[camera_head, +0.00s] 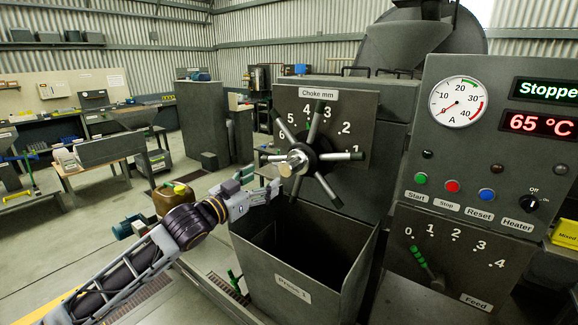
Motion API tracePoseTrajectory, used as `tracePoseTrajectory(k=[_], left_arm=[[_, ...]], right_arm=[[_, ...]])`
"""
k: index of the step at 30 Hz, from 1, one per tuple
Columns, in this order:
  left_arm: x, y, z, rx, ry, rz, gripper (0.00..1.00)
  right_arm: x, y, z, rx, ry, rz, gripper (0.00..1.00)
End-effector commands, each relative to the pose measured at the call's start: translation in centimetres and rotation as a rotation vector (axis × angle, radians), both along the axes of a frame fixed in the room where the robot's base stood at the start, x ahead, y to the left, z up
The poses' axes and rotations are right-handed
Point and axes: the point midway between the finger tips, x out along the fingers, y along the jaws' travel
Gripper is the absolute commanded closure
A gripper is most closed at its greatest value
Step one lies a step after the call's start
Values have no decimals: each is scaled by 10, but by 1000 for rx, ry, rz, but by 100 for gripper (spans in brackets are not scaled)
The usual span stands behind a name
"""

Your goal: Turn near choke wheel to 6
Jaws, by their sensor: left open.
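The choke wheel (320,151) has a dark hub with several light spokes tipped in dark grey. It stands in front of a dark panel labelled "Choke mm" (318,94), with numbers arranged in an arc around the wheel. The 6 is at the arc's left end. Spokes cover part of the scale, and I cannot clearly read where the wheel is set. My left gripper (271,184) is open and empty, just left of and slightly below the hub, close to the left-hand spokes. I cannot tell whether it touches one. My right gripper is not in view.
An open bin labelled "Press 1" (293,289) is below the wheel. The control panel (480,150) with buttons, an ammeter and displays stands to the right, above the Feed lever (428,268). A brown jerrycan (174,197) is on the floor behind my left arm.

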Motion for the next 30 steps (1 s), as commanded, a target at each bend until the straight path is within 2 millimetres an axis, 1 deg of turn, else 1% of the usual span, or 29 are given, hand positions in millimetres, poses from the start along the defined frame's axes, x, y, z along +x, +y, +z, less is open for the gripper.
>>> tracePoseTrajectory(k=[5,11,20,30], left_arm=[[-3,-2,-2,-44,53,-6,29],[-2,-1,-7,-94,117,-1,29],[-1,0,-9,-152,171,4,29],[0,0,-9,-154,171,4,29]], right_arm=[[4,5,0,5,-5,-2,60],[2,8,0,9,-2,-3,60],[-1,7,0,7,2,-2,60],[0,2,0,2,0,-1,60]])
